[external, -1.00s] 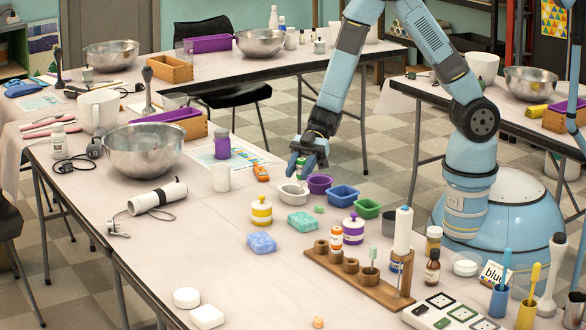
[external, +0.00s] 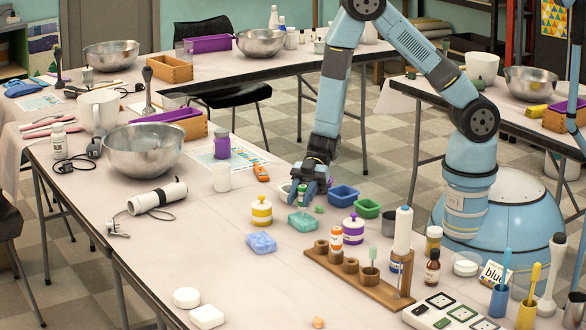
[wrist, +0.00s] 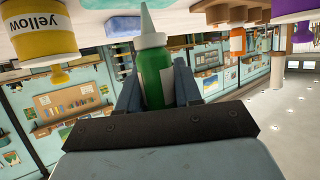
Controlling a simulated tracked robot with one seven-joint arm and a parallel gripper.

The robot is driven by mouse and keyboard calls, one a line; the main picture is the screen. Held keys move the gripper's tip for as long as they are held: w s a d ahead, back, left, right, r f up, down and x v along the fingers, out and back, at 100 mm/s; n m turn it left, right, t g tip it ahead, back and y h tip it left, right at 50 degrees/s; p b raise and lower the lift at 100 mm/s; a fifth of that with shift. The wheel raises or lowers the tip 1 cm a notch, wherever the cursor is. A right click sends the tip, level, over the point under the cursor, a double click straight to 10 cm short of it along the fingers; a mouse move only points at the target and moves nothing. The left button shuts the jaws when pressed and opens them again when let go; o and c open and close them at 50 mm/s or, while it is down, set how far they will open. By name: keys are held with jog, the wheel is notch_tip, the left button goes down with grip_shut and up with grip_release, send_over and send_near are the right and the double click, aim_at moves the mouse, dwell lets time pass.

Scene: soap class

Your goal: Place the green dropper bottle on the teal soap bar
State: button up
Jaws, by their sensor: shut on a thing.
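The green dropper bottle (wrist: 157,85), with a white cap and nozzle, is between my two fingers in the wrist view. Its nozzle points toward the tabletop side of that picture, opposite to the yellow bottle's cap. In the external view my gripper (external: 309,196) is shut on it, and only a bit of green shows by the fingers. The teal soap bar (external: 303,222) lies on the table just below and in front of my fingertips. A small teal part of it (wrist: 160,4) shows at the wrist view's top edge. The gap between bottle and soap is unclear.
A purple-capped bottle (external: 353,229) and wooden rack (external: 375,287) stand right.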

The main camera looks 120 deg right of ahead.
jog(key=shift+f, duration=0.15)
jog(key=o, duration=1)
